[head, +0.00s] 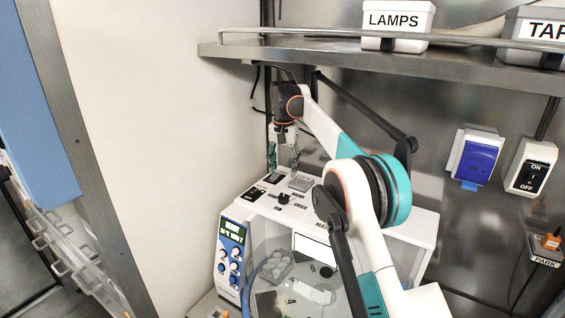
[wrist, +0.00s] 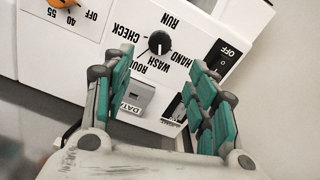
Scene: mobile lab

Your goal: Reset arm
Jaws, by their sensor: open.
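My gripper (head: 283,160) hangs at the end of my raised, bent arm, pointing down over the top panel of a white lab machine (head: 410,222). In the wrist view, my gripper (wrist: 160,100) has its two teal-padded fingers spread apart with nothing between them. Beyond the fingertips is a black selector knob (wrist: 160,42) with labels around it, among them RUN, CHECK, WASH and HAND. A grey block marked DATA (wrist: 135,103) shows between the fingers. I cannot tell whether a fingertip touches the panel.
A metal shelf (head: 380,62) with a rail runs above my arm and holds a LAMPS box (head: 397,22). A blue-covered wall box (head: 477,160) and an ON/OFF switch (head: 532,170) are on the right wall. A pale wall (head: 160,120) stands at left.

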